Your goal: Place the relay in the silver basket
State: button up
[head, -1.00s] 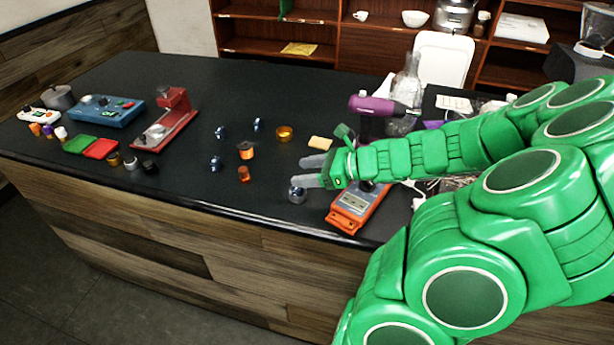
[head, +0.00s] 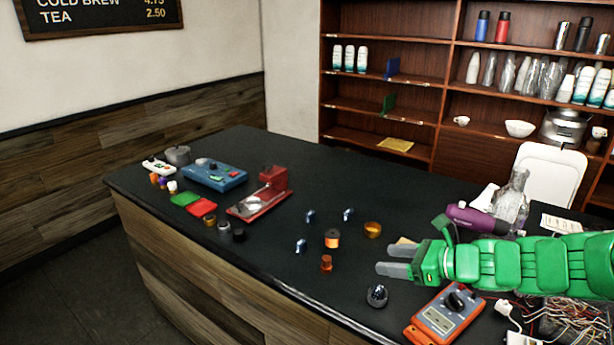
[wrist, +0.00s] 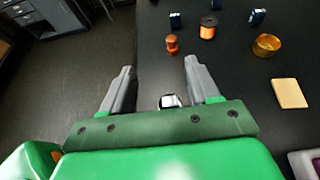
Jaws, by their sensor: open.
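My gripper (head: 384,260) is open and empty above the near right part of the dark counter; its two grey fingers also show in the wrist view (wrist: 159,66). Small blue blocks that look like relays stand on the counter: a left one (head: 310,216), a right one (head: 347,214) and a nearer one (head: 300,245). I cannot tell which is meant. In the wrist view this silver item (wrist: 170,101) is partly hidden by my gripper's body.
An orange spool (head: 332,238), a small orange part (head: 326,263) and an amber cup (head: 372,229) stand near the blue blocks. An orange meter (head: 445,315) and a purple tool (head: 478,218) are at right. A red stand (head: 264,195) is left.

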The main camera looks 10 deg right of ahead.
jog(key=s+a+n+g+h, duration=0.2)
jog(key=s+a+n+g, duration=0.85)
jog(key=a+n, duration=0.6)
jog(key=s+d+r+n+h, duration=0.1)
jog(key=s+n+h, duration=0.6)
jog(key=s, duration=0.9)
jog(key=r+n, duration=0.1)
jog(key=n, duration=0.2)
jog(key=shift+d+r+g, duration=0.15)
jog(key=shift+d+g, duration=0.2)
jog(key=shift+d, duration=0.05)
